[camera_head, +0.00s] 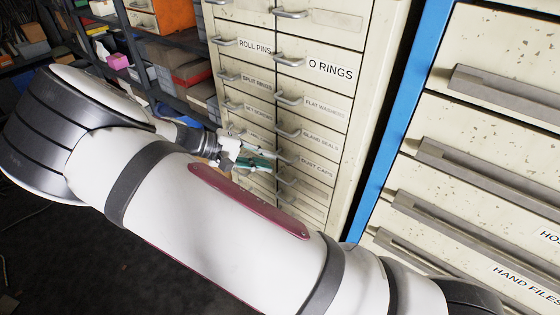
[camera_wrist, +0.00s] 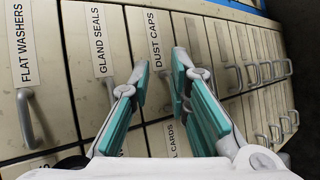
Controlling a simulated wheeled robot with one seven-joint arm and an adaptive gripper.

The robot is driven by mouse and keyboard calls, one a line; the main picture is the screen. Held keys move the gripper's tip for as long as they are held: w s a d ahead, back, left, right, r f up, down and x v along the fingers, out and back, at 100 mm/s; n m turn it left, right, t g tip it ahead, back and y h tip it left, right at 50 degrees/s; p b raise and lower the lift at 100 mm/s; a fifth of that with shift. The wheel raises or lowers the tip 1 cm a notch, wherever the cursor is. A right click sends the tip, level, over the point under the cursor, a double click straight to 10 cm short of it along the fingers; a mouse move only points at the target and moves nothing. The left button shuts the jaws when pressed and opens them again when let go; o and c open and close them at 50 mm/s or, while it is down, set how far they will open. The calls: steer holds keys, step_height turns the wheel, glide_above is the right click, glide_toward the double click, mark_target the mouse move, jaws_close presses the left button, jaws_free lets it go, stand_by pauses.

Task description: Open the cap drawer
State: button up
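The dust caps drawer (camera_head: 316,168) is a cream front in the right column of a tall cabinet, and it looks shut, flush with its neighbours. Its label also shows in the wrist view (camera_wrist: 153,38). Its metal handle (camera_head: 286,157) sits at the drawer's left end in the head view; in the wrist view my fingers hide most of it. My gripper (camera_head: 268,160) is just left of that handle. In the wrist view my gripper (camera_wrist: 161,72) has its teal-padded fingers apart, with the dust caps front behind the gap. I cannot tell whether they touch the handle.
The gland seals drawer (camera_head: 320,142) is directly above, and the flat washers drawer (camera_head: 325,107) above that, with similar protruding handles. A blue-edged cabinet (camera_head: 400,130) with long handles stands at right. Cluttered shelves (camera_head: 150,60) are at left. Dark floor is clear at lower left.

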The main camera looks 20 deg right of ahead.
mark_target(282, 158)
steer(key=w+a+f+n+t+h+b, duration=0.2)
steer(key=w+a+f+t+h, duration=0.2)
steer(key=a+f, duration=0.2)
steer(key=x, duration=1.3)
steer(key=shift+w+d+f, duration=0.1)
steer(key=shift+d+f, duration=0.25)
steer(key=shift+c, duration=0.4)
jaws_close()
